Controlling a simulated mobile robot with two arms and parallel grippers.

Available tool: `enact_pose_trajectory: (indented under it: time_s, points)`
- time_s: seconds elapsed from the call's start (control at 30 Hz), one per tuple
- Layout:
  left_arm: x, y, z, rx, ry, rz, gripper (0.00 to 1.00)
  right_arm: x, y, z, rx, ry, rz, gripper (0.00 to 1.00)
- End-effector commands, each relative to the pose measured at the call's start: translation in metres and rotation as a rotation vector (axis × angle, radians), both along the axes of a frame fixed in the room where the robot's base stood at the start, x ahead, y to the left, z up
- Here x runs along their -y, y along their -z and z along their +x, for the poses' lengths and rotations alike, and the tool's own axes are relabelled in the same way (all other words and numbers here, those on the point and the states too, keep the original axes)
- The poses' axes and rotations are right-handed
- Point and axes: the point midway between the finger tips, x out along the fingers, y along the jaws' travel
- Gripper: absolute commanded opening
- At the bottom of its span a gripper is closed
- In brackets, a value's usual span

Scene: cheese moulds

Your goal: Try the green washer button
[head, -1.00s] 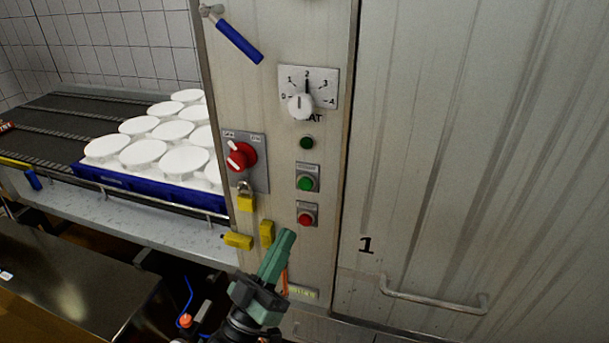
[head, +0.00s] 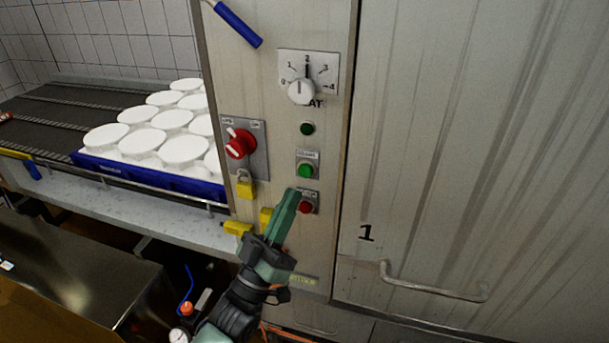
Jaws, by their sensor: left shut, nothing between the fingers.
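The green button (head: 306,171) sits in a small grey plate on the washer's metal panel (head: 327,230), above the red button (head: 305,207). A dark green lamp or button (head: 307,129) is higher up. My left gripper (head: 294,192) is shut and empty, pointing up and to the right. Its tip lies just below and left of the green button in the picture and covers part of the red button's plate. I cannot tell whether it touches the panel. My right gripper is not in view.
A red rotary switch (head: 238,143) with a yellow padlock (head: 245,186) is left of the buttons. A numbered dial (head: 302,90) is above. A blue crate (head: 150,178) of white moulds stands on the conveyor at left. A door handle (head: 430,287) juts out at lower right.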

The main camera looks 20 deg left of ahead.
Motion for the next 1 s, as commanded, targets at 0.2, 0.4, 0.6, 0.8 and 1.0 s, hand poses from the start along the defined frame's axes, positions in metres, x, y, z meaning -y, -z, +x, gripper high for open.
enact_pose_trajectory:
  time_s: [0.2,0.4,0.6,0.8,1.0]
  points:
    - [0.001,0.001,0.028,0.001,0.001,-0.002,0.00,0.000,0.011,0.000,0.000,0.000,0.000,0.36]
    - [0.002,0.000,0.040,-0.001,0.001,-0.001,0.00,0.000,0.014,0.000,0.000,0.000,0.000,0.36]
    - [0.002,0.000,0.042,-0.002,0.001,-0.001,0.00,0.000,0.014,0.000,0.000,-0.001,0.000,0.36]
    - [0.002,0.000,0.042,-0.002,0.001,-0.001,0.00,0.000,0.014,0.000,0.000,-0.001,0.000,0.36]
    - [0.002,0.000,0.042,-0.001,0.000,-0.001,0.00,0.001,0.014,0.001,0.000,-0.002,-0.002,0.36]
